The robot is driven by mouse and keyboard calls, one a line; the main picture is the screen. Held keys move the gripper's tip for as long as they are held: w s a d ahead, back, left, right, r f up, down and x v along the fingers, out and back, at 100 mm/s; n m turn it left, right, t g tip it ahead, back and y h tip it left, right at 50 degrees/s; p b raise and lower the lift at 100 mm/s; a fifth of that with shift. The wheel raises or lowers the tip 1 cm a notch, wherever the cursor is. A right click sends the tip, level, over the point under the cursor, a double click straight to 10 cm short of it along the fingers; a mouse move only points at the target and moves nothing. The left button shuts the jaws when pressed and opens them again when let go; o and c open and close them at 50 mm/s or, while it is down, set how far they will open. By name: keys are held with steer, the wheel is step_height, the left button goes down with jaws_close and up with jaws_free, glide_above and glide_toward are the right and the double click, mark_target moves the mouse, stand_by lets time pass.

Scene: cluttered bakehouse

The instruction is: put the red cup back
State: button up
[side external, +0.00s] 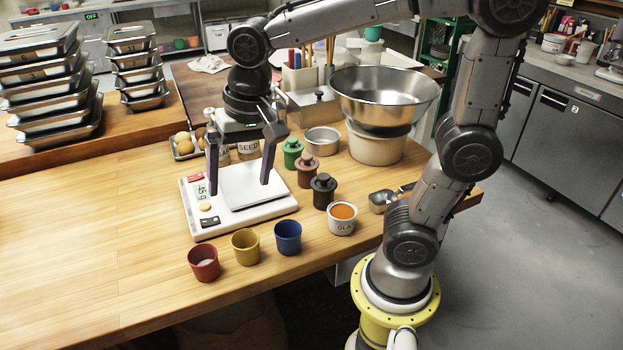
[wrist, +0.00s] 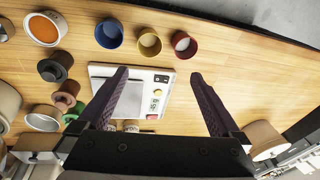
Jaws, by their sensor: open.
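The red cup (side external: 203,268) stands upright at the left end of a row of cups near the table's front edge, with something white inside. It also shows in the wrist view (wrist: 184,46). My gripper (side external: 238,187) is open and empty, fingers pointing down over the white scale (side external: 190,217). In the wrist view my gripper (wrist: 158,73) has its fingers spread wide, and the red cup is beyond the fingertips, apart from them. The scale's square pan (side external: 245,197) is bare.
A yellow cup (side external: 245,249) and a blue cup (side external: 288,240) stand right of the red cup. A white cup of orange contents (side external: 342,225), several knobbed weights (side external: 323,193) and a steel bowl (side external: 385,108) are farther right. Bare wood (side external: 90,240) lies left.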

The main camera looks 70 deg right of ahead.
steer(key=s+d+n+t, duration=0.3)
steer(key=s+n, duration=0.5)
steer(key=s, duration=0.4)
steer(key=shift+d+f, duration=0.45)
steer(key=shift+d, duration=0.15)
